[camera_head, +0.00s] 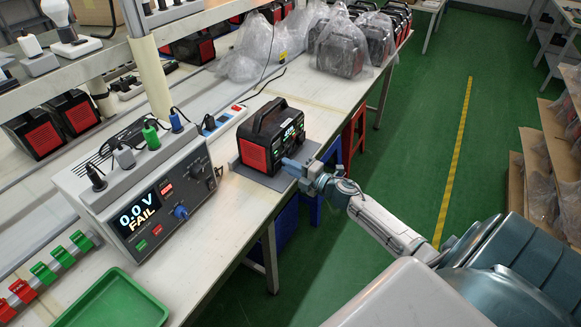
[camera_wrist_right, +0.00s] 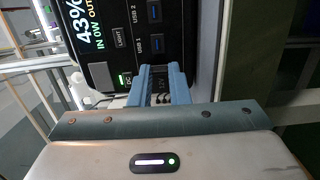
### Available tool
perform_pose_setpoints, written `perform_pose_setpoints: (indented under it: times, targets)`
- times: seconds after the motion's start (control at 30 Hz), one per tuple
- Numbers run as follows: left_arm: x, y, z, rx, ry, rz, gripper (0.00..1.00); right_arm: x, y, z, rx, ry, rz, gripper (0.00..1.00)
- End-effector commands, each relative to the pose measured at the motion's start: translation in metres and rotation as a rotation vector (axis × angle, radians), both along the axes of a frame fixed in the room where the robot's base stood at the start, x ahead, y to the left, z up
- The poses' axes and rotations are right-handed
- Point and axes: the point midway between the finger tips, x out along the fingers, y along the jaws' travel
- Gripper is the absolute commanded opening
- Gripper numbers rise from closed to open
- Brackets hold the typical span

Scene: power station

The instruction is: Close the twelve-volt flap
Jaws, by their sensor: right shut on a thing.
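The power station (camera_head: 271,136) is a black box with red side panels, standing on a grey mat (camera_head: 247,172) on the bench. My right gripper (camera_head: 290,164) is at its front panel. In the right wrist view its two blue fingers (camera_wrist_right: 160,72) are shut on the dark twelve-volt flap (camera_wrist_right: 161,77), marked 12V, at the panel. The fingers hide much of the flap, so its exact angle cannot be told. Beside it are a DC button (camera_wrist_right: 125,79) with a green light, USB ports and a display reading 43%. My left gripper is not in view.
A tester (camera_head: 146,199) showing 0.0 V FAIL stands left of the power station. A green tray (camera_head: 112,302) lies at the bench's near end. Bagged power stations (camera_head: 340,47) stand farther back.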

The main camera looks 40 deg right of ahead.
Motion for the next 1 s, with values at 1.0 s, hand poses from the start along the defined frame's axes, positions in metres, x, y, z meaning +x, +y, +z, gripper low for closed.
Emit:
perform_pose_setpoints:
  times: [1.0]
  targets:
    - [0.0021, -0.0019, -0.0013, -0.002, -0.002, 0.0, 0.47, 0.0044, -0.002, -0.0005, 0.0, 0.001, 0.103, 0.38]
